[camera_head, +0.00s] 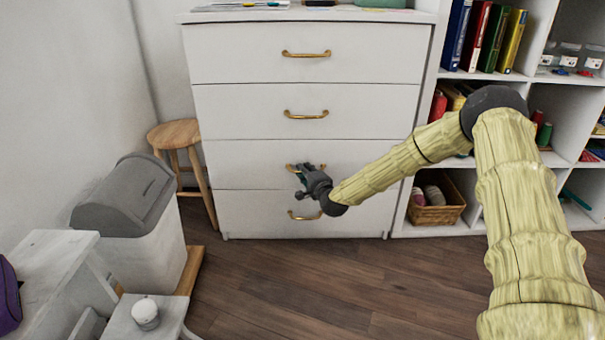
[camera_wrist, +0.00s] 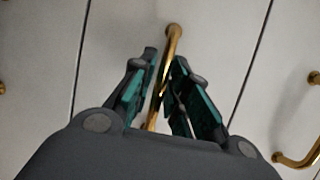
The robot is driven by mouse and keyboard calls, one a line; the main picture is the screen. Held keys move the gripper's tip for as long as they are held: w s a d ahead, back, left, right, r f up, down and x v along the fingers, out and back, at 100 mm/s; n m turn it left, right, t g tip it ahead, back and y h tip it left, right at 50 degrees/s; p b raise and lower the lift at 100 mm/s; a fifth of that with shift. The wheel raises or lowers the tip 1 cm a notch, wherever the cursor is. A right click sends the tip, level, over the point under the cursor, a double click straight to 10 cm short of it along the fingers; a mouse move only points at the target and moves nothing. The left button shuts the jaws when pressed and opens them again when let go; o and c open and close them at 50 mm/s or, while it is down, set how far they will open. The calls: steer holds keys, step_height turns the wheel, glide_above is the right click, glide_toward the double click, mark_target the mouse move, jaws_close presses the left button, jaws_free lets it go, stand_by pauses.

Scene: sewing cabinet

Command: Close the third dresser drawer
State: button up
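The white dresser (camera_head: 232,112) stands ahead with a stack of drawers, each with a brass handle. The third drawer from the top (camera_head: 240,165) looks about flush with its neighbours; I cannot see any clear gap. My gripper (camera_head: 300,178) is at this drawer's handle, hiding part of it. In the wrist view, the brass handle (camera_wrist: 173,36) runs between the two green-padded fingers of my gripper (camera_wrist: 164,66). The fingers are apart, one on each side of the handle, with small gaps showing. The handle's lower end is hidden behind the gripper.
A white bin with a grey lid (camera_head: 135,200) and a wooden stool (camera_head: 175,135) stand left of the dresser. A white shelf unit (camera_head: 478,178) with books and a basket (camera_head: 436,213) is on the right. Wooden floor (camera_head: 290,280) in front is clear.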

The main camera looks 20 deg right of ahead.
steer(key=shift+o, duration=0.5)
steer(key=shift+a, duration=0.1)
steer(key=s+r, duration=0.1)
steer(key=s, duration=1)
steer(key=shift+s+d, duration=0.2)
steer(key=shift+s, duration=0.2)
steer(key=shift+r, duration=0.1)
